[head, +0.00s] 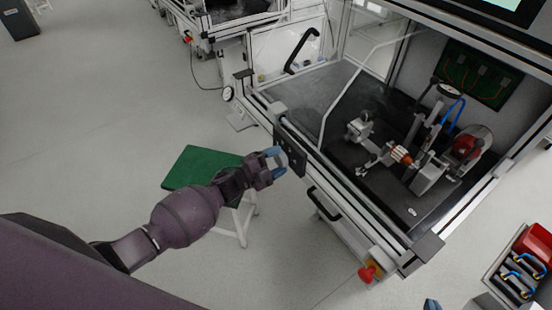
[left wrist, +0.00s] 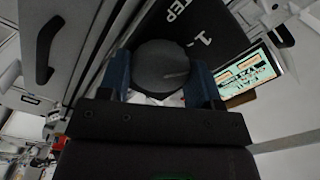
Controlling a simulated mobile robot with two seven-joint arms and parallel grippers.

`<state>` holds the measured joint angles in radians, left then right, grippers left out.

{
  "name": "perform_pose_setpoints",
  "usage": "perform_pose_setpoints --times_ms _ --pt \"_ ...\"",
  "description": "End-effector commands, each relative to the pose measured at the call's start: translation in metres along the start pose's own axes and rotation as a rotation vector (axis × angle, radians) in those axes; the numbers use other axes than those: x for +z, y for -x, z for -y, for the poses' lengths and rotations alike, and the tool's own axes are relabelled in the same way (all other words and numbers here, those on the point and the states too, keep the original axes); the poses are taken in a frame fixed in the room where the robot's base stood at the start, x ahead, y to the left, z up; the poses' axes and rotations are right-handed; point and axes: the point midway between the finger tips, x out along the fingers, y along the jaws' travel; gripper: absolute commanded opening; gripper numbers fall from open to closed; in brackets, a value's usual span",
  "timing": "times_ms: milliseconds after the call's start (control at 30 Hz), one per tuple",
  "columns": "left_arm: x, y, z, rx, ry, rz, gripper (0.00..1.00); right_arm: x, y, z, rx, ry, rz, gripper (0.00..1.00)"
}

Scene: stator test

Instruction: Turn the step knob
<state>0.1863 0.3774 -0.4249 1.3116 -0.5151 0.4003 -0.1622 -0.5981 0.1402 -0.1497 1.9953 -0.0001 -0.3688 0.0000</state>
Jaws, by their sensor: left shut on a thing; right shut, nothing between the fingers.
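The step knob (left wrist: 163,68) is a dark grey round knob with a pale pointer line, on a black panel (left wrist: 205,28) lettered "STEP" and "1-". My left gripper (left wrist: 163,82) is shut on the knob, with one blue finger on each side of it. In the head view my left gripper (head: 276,162) meets the black panel (head: 290,148) on the front of the test bench, and the knob is hard to make out there. Only a blue fingertip of my right gripper (head: 432,304) shows at the bottom edge, away from the panel.
The test bench (head: 362,190) is an open cabinet with a stator rig (head: 400,155) inside. A green-topped stool (head: 200,166) stands left of it, below my left forearm. A red emergency button (head: 368,273) sits low on the bench. A red box (head: 535,245) is at the right.

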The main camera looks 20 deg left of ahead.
Motion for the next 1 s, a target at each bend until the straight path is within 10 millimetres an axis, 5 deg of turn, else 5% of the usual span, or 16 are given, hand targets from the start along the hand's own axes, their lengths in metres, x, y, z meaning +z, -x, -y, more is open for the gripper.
perform_pose_setpoints --times_ms 400,967,1000 --pt "0.0 0.0 0.0 0.0 0.189 0.001 0.35 -0.01 0.003 -0.001 -0.001 0.0 -0.007 0.0" --pt "0.0 0.0 -0.001 0.0 0.216 0.0 0.35 0.0 0.007 -0.002 0.002 0.002 0.013 0.0" --pt "0.0 0.0 -0.001 0.0 0.216 0.001 0.65 -0.001 0.007 -0.002 0.002 0.002 0.012 0.0"
